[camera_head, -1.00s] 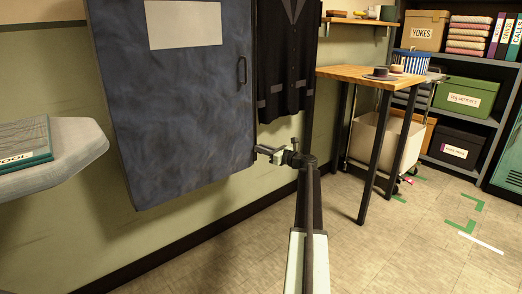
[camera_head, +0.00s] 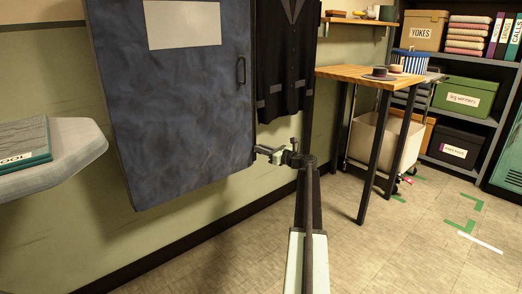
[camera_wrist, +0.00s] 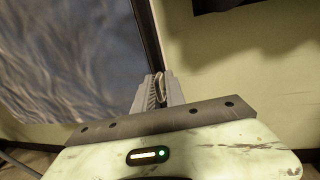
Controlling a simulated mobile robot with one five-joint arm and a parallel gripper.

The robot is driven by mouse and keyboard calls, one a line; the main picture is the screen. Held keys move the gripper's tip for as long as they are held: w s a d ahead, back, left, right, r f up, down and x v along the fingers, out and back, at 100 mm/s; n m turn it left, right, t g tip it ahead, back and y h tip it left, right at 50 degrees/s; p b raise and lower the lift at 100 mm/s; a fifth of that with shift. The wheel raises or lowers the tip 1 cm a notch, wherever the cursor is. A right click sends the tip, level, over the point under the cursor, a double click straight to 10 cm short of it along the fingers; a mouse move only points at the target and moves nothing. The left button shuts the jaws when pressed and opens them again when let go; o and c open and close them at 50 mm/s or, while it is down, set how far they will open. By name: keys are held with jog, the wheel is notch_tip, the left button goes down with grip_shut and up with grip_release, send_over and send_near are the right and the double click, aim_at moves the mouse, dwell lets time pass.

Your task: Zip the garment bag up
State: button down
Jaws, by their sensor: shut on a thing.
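The garment bag (camera_head: 180,110) hangs against the wall, blue-grey and mottled, with a pale blank panel and a dark handle (camera_head: 241,72) on its front. In the wrist view its wrinkled surface (camera_wrist: 70,55) fills the left, ending at a dark side edge. My gripper (camera_head: 259,152) is at the bag's lower right edge. In the wrist view my gripper (camera_wrist: 158,88) is shut on a small looped piece, apparently the zip pull (camera_wrist: 159,84), at the foot of that dark edge. The fingers hide most of it.
A dark jacket (camera_head: 286,60) hangs just right of the bag. A wooden table (camera_head: 350,73) with hats and a pale wheeled bin stand further right, before shelves. A grey ledge (camera_head: 75,150) with a book juts in at left. Floor is open at the lower right.

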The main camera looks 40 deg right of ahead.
jog(key=shift+w+a+y, duration=0.15)
jog(key=shift+a+y, duration=0.25)
jog(key=shift+a, duration=0.1)
notch_tip(320, 180, up, 62)
jog(key=p, duration=6.2)
jog(key=shift+d+r+p, duration=0.2)
jog(key=shift+p, duration=0.1)
jog(key=c, duration=1.8)
grip_release()
jog(key=shift+o, duration=1.2)
jog(key=shift+a+r, duration=0.1)
jog(key=shift+a, duration=0.05)
jog(key=shift+d, duration=0.2)
